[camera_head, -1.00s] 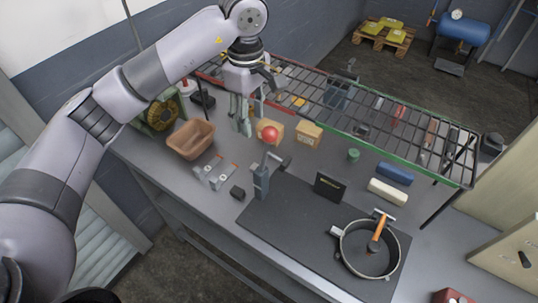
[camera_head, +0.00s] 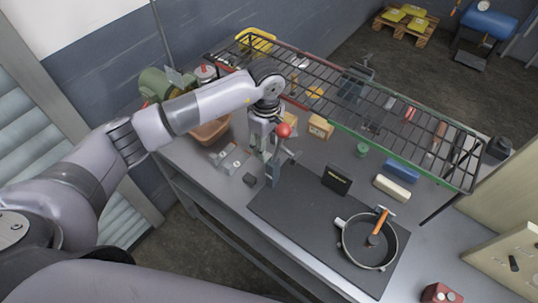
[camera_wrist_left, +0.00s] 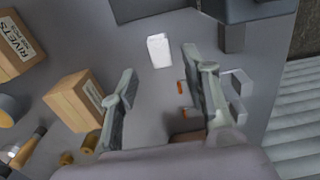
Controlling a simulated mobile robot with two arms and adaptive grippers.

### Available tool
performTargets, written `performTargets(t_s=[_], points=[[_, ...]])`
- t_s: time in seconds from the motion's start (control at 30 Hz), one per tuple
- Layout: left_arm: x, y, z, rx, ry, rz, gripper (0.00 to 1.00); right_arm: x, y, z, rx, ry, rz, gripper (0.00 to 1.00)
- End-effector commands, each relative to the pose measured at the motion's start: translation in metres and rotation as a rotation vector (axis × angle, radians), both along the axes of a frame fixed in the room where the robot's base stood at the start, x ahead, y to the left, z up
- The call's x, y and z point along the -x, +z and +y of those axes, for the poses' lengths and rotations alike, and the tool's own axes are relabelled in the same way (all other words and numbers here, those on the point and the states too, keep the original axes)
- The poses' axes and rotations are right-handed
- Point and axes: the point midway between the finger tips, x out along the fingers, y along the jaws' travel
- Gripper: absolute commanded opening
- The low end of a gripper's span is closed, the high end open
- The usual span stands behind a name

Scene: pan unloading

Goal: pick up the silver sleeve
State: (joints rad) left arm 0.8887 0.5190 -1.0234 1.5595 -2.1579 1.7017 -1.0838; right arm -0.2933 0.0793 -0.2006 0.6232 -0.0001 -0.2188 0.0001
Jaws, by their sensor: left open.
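My left gripper (camera_head: 265,146) is open and points down over the left part of the workbench. In the left wrist view its fingers (camera_wrist_left: 163,72) are spread with nothing between them. A small pale, bright piece (camera_wrist_left: 159,50) stands on the grey bench just past the fingertips and may be the silver sleeve. It is apart from both fingers. In the head view I cannot make it out; the gripper and a grey upright tool (camera_head: 272,170) cover that area. My right gripper is not in view.
Two metal brackets (camera_head: 230,159) lie left of the gripper, and a brown bin (camera_head: 210,132) stands behind them. Cardboard boxes (camera_head: 320,127) stand to the right. A wire rack (camera_head: 375,118) runs along the back. A pan (camera_head: 345,243) sits on the dark mat (camera_head: 300,228).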

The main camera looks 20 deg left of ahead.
Motion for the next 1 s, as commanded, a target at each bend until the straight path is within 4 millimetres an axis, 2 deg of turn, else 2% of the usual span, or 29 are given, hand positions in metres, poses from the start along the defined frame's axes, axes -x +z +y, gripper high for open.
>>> performTargets(t_s=[0.03, 0.1, 0.3, 0.53, 1.0], points=[[0.003, -0.004, 0.001, -0.001, 0.003, 0.007, 0.42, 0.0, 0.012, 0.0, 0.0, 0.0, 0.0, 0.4], [0.005, -0.014, 0.002, 0.0, 0.002, 0.006, 0.42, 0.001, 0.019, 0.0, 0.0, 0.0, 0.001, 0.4], [0.003, -0.036, 0.001, 0.001, 0.001, 0.001, 0.42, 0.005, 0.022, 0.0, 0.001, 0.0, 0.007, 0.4], [0.002, -0.037, 0.002, 0.0, 0.001, -0.001, 0.42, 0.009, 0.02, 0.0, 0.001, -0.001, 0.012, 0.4], [0.002, -0.037, 0.002, 0.0, 0.001, 0.0, 0.1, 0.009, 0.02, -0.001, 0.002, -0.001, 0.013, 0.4]])
